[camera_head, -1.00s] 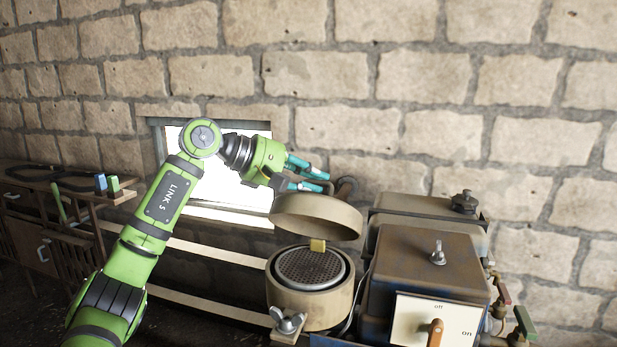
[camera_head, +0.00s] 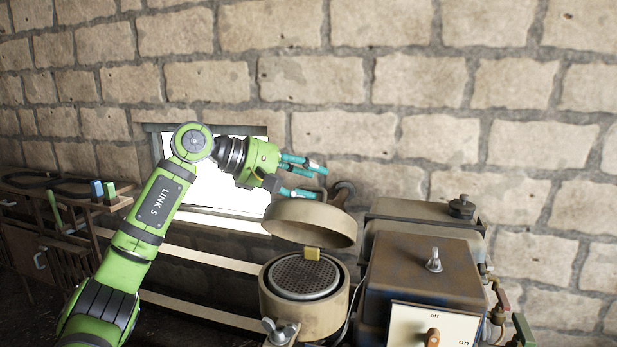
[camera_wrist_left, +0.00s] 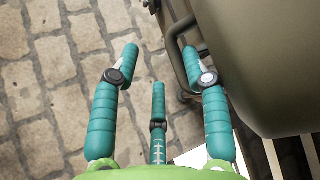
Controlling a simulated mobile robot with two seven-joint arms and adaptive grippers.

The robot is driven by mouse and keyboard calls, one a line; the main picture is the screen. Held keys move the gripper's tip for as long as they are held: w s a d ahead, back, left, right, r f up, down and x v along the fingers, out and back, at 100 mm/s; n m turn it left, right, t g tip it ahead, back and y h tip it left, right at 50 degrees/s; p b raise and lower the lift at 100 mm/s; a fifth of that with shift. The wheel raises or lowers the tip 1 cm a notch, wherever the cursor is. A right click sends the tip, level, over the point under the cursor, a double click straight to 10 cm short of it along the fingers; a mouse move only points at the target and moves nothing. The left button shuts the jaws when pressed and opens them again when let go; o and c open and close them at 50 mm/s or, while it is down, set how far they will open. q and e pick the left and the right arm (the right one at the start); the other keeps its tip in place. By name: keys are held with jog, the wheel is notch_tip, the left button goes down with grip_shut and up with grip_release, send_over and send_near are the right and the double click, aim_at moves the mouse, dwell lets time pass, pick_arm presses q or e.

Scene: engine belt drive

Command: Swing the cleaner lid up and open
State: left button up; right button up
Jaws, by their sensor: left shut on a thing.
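The cleaner lid (camera_head: 310,221) is a tan-grey round cap, tilted up over the cleaner body (camera_head: 304,313). In the left wrist view, the teal fingers of the gripper (camera_wrist_left: 168,62) stand apart, and the right one meets the dark handle (camera_wrist_left: 181,50) beside the lid (camera_wrist_left: 260,60). The gripper is shut on the lid's handle; the exact contact is partly hidden. My right gripper is not in view.
A wooden bench (camera_head: 30,215) is at the left. A stone wall (camera_head: 420,90) and a bright window (camera_head: 225,195) lie behind.

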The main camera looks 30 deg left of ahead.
pick_arm(q)
jog(key=shift+w+a+r, duration=0.15)
jog(key=shift+a+r, duration=0.7)
jog(key=shift+r, duration=0.3)
jog(key=v, duration=0.4)
jog(key=shift+a, duration=0.4)
jog(key=shift+s, duration=0.2)
jog(key=shift+r, duration=0.1)
jog(key=v, duration=1.2)
jog(key=shift+s, duration=0.3)
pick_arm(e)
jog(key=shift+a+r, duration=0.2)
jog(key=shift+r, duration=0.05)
